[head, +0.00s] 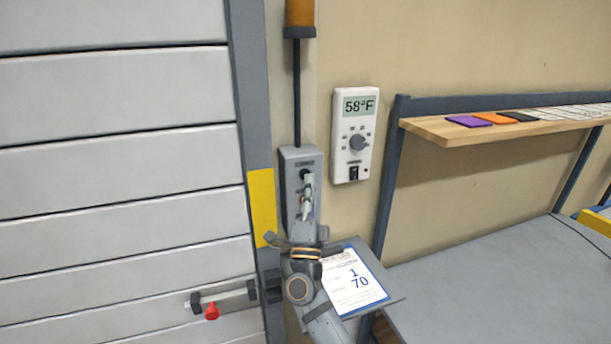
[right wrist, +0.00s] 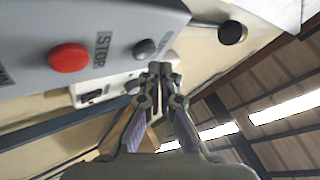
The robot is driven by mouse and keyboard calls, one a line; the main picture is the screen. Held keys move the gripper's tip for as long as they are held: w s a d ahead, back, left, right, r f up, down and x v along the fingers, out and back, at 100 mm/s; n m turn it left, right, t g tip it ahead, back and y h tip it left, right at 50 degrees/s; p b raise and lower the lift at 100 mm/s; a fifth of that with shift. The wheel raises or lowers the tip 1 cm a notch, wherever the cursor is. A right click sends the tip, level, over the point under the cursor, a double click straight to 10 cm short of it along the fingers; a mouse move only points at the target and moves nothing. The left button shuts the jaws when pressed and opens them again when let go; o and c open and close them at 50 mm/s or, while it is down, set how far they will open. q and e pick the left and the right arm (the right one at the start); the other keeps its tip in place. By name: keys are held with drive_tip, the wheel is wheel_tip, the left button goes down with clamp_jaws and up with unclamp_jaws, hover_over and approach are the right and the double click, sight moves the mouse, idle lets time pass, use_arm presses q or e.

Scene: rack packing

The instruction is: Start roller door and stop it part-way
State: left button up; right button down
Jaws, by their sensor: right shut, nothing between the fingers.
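The roller door (head: 110,180) fills the left of the head view with pale grey slats; its bottom edge is out of view. A grey control box (head: 289,160) is mounted beside its frame. In the right wrist view, the box carries a red button (right wrist: 69,57) labelled STOP and a dark grey button (right wrist: 145,48) with a label I cannot read fully. My right gripper (head: 307,180) is shut and empty in front of the box. Its fingertips (right wrist: 160,68) are close to the dark button; I cannot tell whether they touch it. My left gripper is out of view.
A thermostat (head: 354,135) reading 58°F hangs right of the box. An amber beacon (head: 300,12) tops a dark pole above it. A tilted board holds a printed sheet (head: 355,285) beside my right arm. A wooden shelf (head: 440,131) and grey worktop (head: 490,280) stand right.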

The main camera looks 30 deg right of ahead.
idle(0.7)
drive_tip(key=shift+w+d, duration=0.1)
drive_tip(key=shift+w, duration=0.3)
